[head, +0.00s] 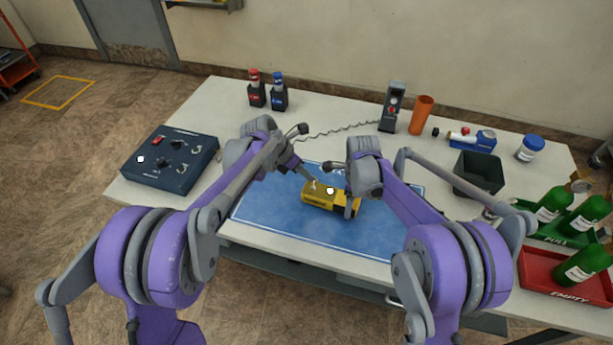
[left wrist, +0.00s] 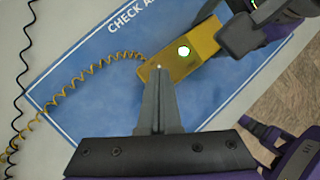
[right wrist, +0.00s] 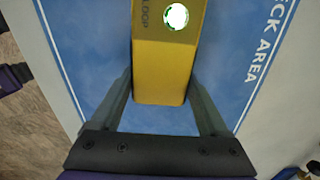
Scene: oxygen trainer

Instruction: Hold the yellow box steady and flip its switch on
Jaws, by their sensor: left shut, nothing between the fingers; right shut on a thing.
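The yellow box (head: 318,196) lies on the blue mat (head: 290,222) near the table's middle. A lit white-green round lamp shows on its top (left wrist: 184,51). My left gripper (head: 313,181) is shut and empty, its tips over the left end of the box's top. A small pale spot (left wrist: 158,66) shows at those tips in the left wrist view. It may be the switch, but the fingers hide most of that area. My right gripper (right wrist: 162,100) is shut on the box, one finger along each side, near its right end. The right wrist view shows "LOOP" lettering on the box.
A yellow coiled cord (left wrist: 75,85) runs from the box across the mat. A dark control panel (head: 170,159) stands at the left. A grey handheld device (head: 393,105), an orange cup (head: 421,115) and a black bin (head: 478,175) stand behind and right. Green bottles (head: 553,203) are at far right.

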